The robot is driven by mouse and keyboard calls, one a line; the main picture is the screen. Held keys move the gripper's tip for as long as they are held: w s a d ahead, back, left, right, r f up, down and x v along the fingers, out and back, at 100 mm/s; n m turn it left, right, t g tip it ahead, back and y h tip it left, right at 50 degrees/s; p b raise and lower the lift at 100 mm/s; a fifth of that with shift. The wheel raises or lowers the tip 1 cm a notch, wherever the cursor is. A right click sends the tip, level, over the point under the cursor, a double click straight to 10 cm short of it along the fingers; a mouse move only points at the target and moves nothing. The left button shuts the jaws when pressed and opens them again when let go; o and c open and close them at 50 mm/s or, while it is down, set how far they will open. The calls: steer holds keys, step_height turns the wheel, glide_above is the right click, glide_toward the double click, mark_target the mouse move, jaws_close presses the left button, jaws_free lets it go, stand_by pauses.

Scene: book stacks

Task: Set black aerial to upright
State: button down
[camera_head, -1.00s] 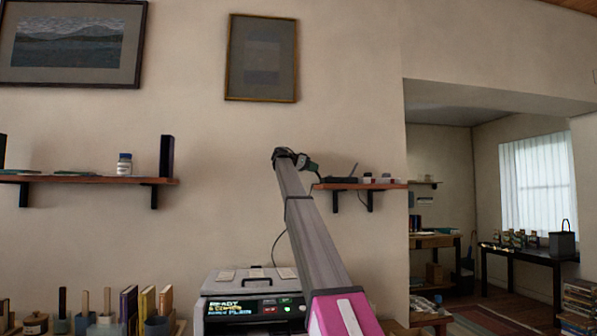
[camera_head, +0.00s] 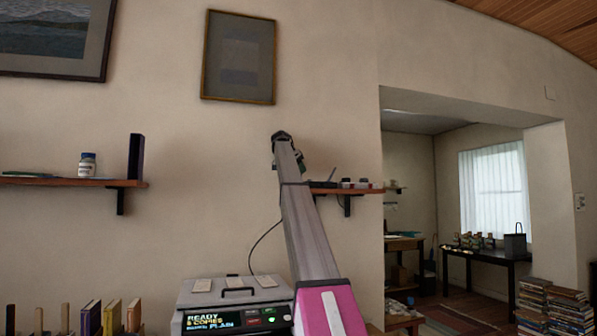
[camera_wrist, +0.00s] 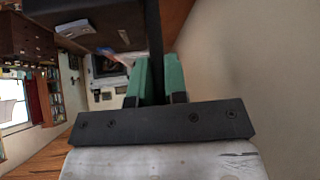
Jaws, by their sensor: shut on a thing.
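A dark, flat device (camera_head: 322,184) sits on the right wall shelf, partly hidden behind my arm. A thin black aerial (camera_head: 332,174) rises from its right side, leaning a little to the right. My gripper (camera_head: 303,160) is in front of the device's left end, and its fingers are hard to make out there. In the wrist view my gripper (camera_wrist: 157,80) has its green fingers close together on a narrow black bar (camera_wrist: 155,35), which looks like an aerial. I cannot tell whether it is the one visible in the head view.
A framed picture (camera_head: 239,57) hangs above.

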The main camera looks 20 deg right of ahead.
steer(key=shift+s+d, duration=0.1)
stand_by(0.3)
steer(key=c, duration=1.1)
jaws_free()
steer(key=shift+c, duration=0.2)
steer(key=v, duration=1)
steer(key=shift+s+a+r, duration=0.1)
steer(key=shift+a+r, duration=0.15)
steer(key=shift+a, duration=0.05)
steer(key=shift+d, duration=0.1)
